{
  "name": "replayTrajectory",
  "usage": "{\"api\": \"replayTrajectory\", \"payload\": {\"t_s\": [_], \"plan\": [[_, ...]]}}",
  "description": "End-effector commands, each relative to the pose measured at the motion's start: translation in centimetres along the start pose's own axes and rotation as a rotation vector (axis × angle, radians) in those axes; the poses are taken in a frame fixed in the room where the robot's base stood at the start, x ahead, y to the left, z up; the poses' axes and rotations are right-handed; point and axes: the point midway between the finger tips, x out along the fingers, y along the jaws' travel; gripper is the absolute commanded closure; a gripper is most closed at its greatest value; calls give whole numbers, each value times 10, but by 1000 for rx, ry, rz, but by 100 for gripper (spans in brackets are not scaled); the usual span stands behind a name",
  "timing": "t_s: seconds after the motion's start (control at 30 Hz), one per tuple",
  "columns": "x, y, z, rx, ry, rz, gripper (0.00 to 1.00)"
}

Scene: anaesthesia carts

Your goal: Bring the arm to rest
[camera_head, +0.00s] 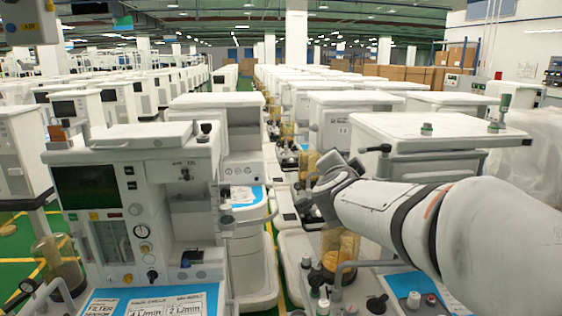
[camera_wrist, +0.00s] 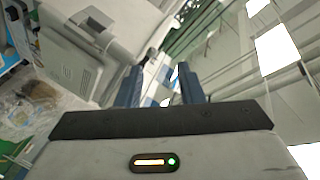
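My white arm (camera_head: 400,215) reaches in from the right of the head view toward the middle, over the front of the right cart. My gripper (camera_wrist: 159,86) shows in the wrist view with its two dark blue fingers apart and nothing between them. In the head view the wrist hides most of the gripper, so its fingertips are not clear there. The wrist is in front of a clear canister (camera_head: 340,248) with yellow-brown contents on the right cart. I cannot tell whether they touch.
A white anaesthesia cart (camera_head: 150,150) with a dark screen (camera_head: 86,187) stands at the left. Another cart with a flat white top (camera_head: 430,128) stands behind my arm at the right. Rows of carts fill the hall. A narrow green-floored gap runs between the two near carts.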

Motion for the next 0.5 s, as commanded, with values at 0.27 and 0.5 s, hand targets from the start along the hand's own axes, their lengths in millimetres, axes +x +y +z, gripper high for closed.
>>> {"api": "replayTrajectory", "payload": {"t_s": [0.27,0.5], "plan": [[-82,61,89,-387,-511,-101,66],[-179,182,133,-735,-928,68,66]]}}
